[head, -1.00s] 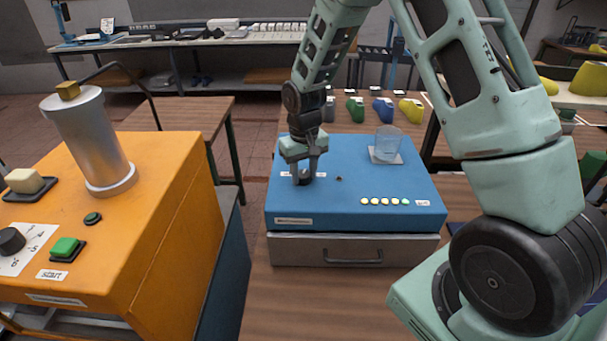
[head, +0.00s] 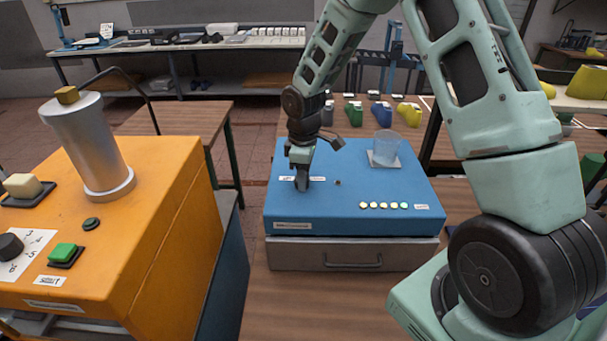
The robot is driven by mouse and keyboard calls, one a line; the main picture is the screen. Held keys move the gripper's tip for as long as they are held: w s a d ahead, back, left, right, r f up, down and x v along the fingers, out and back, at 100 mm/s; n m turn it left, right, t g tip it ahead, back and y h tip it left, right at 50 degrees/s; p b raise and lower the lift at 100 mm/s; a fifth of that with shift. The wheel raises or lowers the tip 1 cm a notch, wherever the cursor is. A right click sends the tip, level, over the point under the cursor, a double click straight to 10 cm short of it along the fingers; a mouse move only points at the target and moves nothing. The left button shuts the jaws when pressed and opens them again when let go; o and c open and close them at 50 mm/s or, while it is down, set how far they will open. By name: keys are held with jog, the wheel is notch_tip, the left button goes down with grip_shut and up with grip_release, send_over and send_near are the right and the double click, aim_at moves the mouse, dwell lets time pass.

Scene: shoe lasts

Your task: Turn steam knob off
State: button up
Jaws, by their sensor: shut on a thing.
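The blue machine box (head: 330,222) stands on the wooden table with a grey drawer under it. My gripper (head: 302,186) points down onto the left part of its top and is shut on a small dark knob there. The knob is mostly hidden behind the fingers. White label strips (head: 286,179) lie on either side of the fingers; I cannot read them. A row of small lit lamps (head: 383,205), the rightmost greenish, runs along the front right of the top.
A clear beaker (head: 386,148) stands on a pale pad at the box's back right. Several coloured lasts (head: 382,112) stand behind the box.

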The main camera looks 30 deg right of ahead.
jog(key=shift+w+n, duration=0.1)
jog(key=shift+n, duration=0.7)
jog(key=o, duration=1)
jog(key=shift+r, duration=0.1)
notch_tip(320, 180, up, 17)
jog(key=b, duration=0.3)
jog(key=shift+r+b, duration=0.15)
jog(key=shift+b, duration=0.15)
